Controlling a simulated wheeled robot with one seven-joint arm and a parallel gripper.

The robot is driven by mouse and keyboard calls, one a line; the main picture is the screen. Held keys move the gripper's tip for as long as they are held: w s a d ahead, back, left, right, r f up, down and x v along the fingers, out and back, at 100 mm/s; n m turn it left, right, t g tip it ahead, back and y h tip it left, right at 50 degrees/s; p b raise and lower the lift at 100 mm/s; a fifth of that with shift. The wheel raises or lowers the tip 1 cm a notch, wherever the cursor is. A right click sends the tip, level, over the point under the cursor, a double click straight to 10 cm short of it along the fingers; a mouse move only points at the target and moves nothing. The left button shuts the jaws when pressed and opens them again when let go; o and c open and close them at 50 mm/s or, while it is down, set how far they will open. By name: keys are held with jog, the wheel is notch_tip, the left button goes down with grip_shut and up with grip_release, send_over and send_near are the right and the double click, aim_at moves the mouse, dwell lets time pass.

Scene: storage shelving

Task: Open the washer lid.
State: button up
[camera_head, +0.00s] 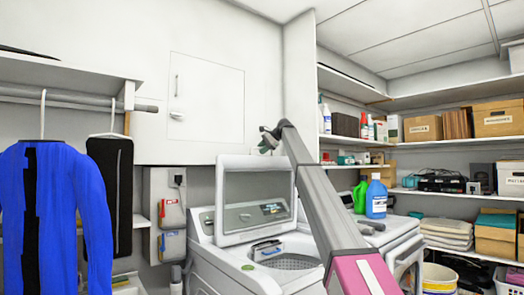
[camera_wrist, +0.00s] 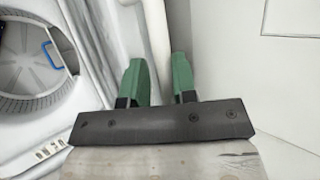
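The washer (camera_head: 235,265) is a white top-loader in the middle of the head view. Its lid (camera_head: 228,165) stands raised, close to upright, behind the tub opening (camera_head: 290,262). The drum opening also shows at the left of the wrist view (camera_wrist: 38,98). My gripper (camera_head: 266,138) is just above the lid's top edge in the head view. In the wrist view its two green fingers (camera_wrist: 158,75) are apart, with a white edge beyond the gap between them. I cannot tell whether they touch the lid.
A dryer (camera_head: 400,235) stands right of the washer, with a blue bottle (camera_head: 376,198) and a green bottle (camera_head: 360,196) on top. Shelves with boxes line the right wall. A blue jacket (camera_head: 55,215) hangs at left. A white wall panel (camera_head: 205,95) is close behind my gripper.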

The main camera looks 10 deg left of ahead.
jog(key=v, duration=1)
jog(key=shift+d+r, duration=0.2)
jog(key=shift+d, duration=0.1)
